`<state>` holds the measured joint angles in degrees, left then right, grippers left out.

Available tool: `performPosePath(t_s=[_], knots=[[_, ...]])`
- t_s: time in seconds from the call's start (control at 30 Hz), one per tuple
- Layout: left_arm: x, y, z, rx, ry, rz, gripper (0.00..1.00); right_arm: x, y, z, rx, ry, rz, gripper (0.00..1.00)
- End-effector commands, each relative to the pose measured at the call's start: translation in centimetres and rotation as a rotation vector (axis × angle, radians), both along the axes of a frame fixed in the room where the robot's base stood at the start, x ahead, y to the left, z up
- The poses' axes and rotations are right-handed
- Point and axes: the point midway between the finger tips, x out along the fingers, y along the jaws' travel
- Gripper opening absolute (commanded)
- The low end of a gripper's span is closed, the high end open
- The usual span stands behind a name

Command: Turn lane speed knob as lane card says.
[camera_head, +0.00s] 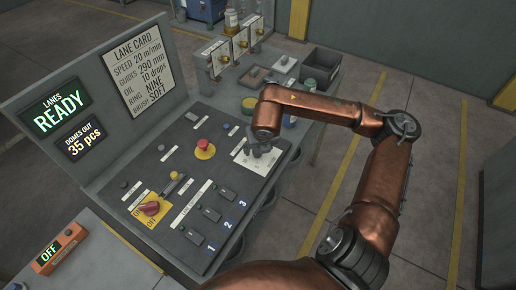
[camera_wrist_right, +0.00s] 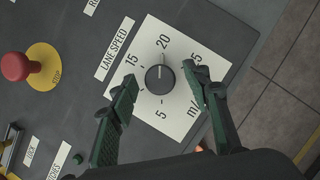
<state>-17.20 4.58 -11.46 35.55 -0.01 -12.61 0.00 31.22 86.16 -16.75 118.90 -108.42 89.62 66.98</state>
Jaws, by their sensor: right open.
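The lane card (camera_head: 137,68) stands on the upright panel in the head view and reads "SPEED 20 m/min". The lane speed knob (camera_wrist_right: 160,79) is round and dark, in the middle of a white dial plate (camera_wrist_right: 180,125) marked 5, 15, 20 and 25. Its light mark appears to point up towards 20. My right gripper (camera_head: 262,149) is over the dial plate (camera_head: 243,158) in the head view and hides the knob there. In the wrist view my right gripper (camera_wrist_right: 159,74) is open, one finger on each side of the knob, with gaps visible.
A red stop button (camera_head: 203,147) on a yellow disc is left of the dial. A red rotary switch (camera_head: 149,208) and several numbered switches are nearer. Displays (camera_head: 60,112) read "READY" and "35 pcs". An orange box (camera_head: 60,248) reads "OFF". Trays stand behind.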

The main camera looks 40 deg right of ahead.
Motion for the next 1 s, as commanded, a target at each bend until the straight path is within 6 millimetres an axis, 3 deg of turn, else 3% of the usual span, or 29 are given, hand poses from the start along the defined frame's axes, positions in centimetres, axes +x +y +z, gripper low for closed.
performPosePath(t_s=[0.27,0.7,1.0], knots=[[-0.1,0.1,0.0,0.001,0.001,0.001,0.40,-0.3,0.2,1.0,-0.001,-0.002,0.001,0.44],[0.0,0.0,0.0,0.000,0.000,0.000,0.40,-3.1,1.7,8.9,-0.001,-0.003,0.001,0.44],[0.0,0.0,0.0,0.000,0.000,0.000,0.40,-4.0,2.2,11.0,0.000,0.001,0.000,0.44]])
